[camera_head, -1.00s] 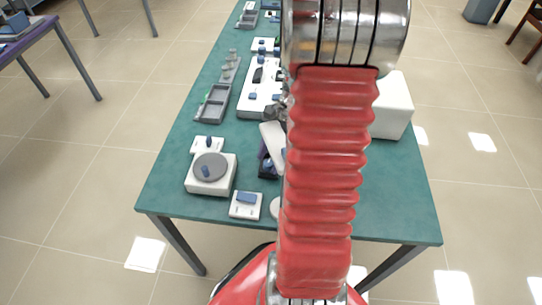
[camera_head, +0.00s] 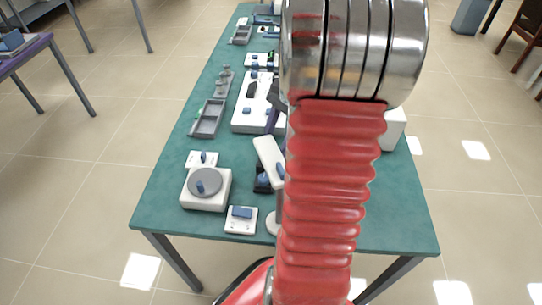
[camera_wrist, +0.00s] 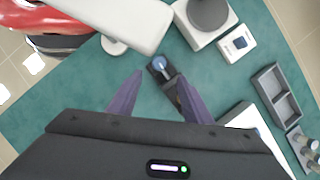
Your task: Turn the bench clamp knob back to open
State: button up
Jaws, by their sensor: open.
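The bench clamp (camera_wrist: 177,89) is a small dark block with a round blue knob (camera_wrist: 160,65) on top, in the middle of the wrist view. In the head view the dark clamp (camera_head: 262,184) shows only partly, beside my red arm sleeve and below a white panel. My gripper (camera_wrist: 160,77) is open. Its two purple fingers stand apart, one to each side of the clamp in the wrist view, with the knob showing between and just beyond their tips. Nothing is held. I cannot tell how high the fingers are above the clamp or whether they touch it.
A white panel (camera_wrist: 128,18) on a round-based stand is close to the knob. A white device with a grey disc (camera_head: 205,183), a small white box with a blue top (camera_head: 241,219) and a grey tray (camera_head: 208,119) stand on the green table. The table's front left is clear.

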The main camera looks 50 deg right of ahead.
jog(key=shift+v, duration=1.6)
